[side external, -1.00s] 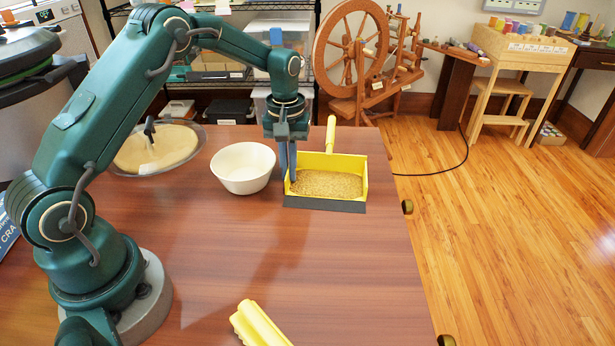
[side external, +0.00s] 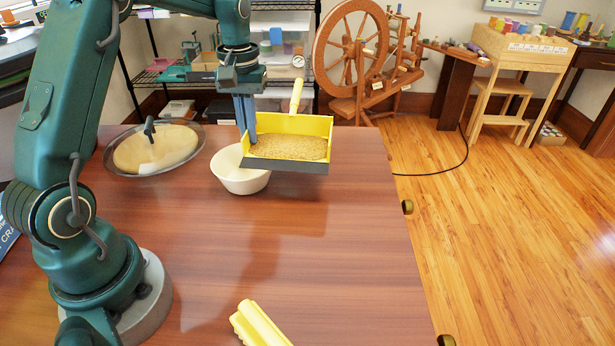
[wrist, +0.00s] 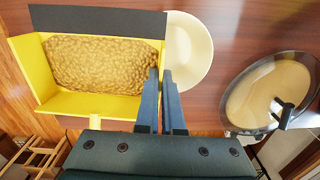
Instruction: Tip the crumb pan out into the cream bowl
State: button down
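The yellow crumb pan (side external: 300,123), with a dark front lip and a pale handle, is held above the table and looks about level. Golden-brown crumbs (side external: 290,148) cover its floor. My gripper (side external: 247,138) is shut on the pan's side wall nearest the bowl; in the wrist view the fingers (wrist: 161,75) straddle that wall. The cream bowl (side external: 239,181) stands on the table just below and left of the pan, its right rim partly hidden by the pan. The bowl (wrist: 190,48) looks empty where its inside shows in the wrist view.
A round tray with a glass-like rim and dark handle (side external: 155,150) lies left of the bowl. A yellow ridged object (side external: 258,325) lies at the table's front. The middle of the wooden table (side external: 320,240) is clear. Its right edge drops to the floor.

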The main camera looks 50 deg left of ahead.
jog(key=s+a+r, duration=0.1)
jog(key=s+a, duration=0.2)
jog(key=a, duration=0.4)
jog(key=s+a+r+y, duration=0.1)
jog(key=s+a+r, duration=0.1)
jog(key=a, duration=0.6)
jog(key=s+a+r, duration=0.2)
jog(key=s+a, duration=0.3)
jog(key=a, duration=0.3)
jog(key=shift+r, duration=0.1)
jog(key=w+d+r+g+y, duration=0.1)
jog(key=w+d+r+y, duration=0.1)
jog(key=d+r+y, duration=0.4)
jog(key=d, duration=0.3)
jog(key=shift+d+r, duration=0.35)
jog(key=shift+r, duration=0.05)
dwell(0.9)
